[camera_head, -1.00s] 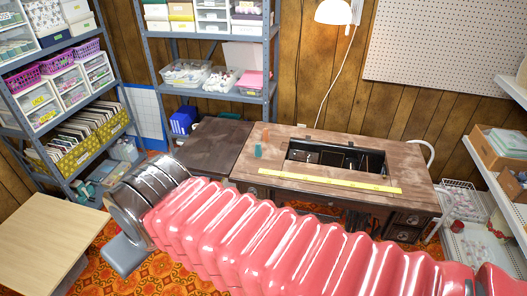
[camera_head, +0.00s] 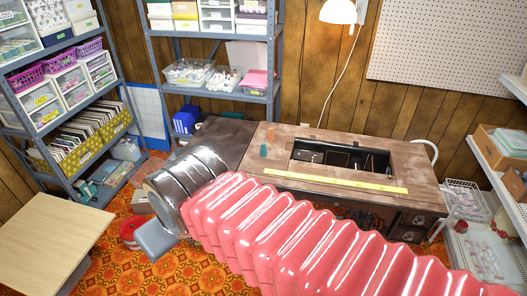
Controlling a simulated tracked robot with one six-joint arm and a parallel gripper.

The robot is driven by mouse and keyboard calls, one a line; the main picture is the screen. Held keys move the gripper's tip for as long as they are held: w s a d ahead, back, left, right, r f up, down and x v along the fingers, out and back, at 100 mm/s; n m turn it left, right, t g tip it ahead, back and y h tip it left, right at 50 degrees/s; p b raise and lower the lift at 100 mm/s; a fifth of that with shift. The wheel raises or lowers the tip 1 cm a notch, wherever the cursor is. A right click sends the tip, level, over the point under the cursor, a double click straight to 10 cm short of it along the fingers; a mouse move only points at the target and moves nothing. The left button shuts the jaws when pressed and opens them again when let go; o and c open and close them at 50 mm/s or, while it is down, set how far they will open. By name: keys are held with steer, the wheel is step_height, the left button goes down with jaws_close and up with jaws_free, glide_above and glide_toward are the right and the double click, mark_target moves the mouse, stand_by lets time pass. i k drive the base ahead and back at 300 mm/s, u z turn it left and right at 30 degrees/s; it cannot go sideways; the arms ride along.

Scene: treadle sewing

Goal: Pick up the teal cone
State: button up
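The teal cone (camera_head: 264,151) is small and stands on the left part of the wooden sewing table (camera_head: 300,185), left of the table's dark opening. My arm, in pink ribbed covering, crosses the foreground and ends at a dark metal wrist to the left of the table. A grey-blue part of my gripper (camera_head: 155,240) shows below the wrist, over the patterned floor, well apart from the cone. The fingers cannot be made out, so I cannot tell whether they are open or shut.
An orange piece (camera_head: 271,134) stands just behind the cone. A yellow ruler (camera_head: 335,181) lies along the table's front. A red round object (camera_head: 130,230) is on the floor by my gripper. Shelves (camera_head: 75,130) stand left, and a pale wooden table (camera_head: 45,240) is at lower left.

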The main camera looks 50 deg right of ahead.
mark_target(262, 154)
steer(key=u, duration=0.05)
steer(key=i, duration=1)
steer(key=z, duration=0.05)
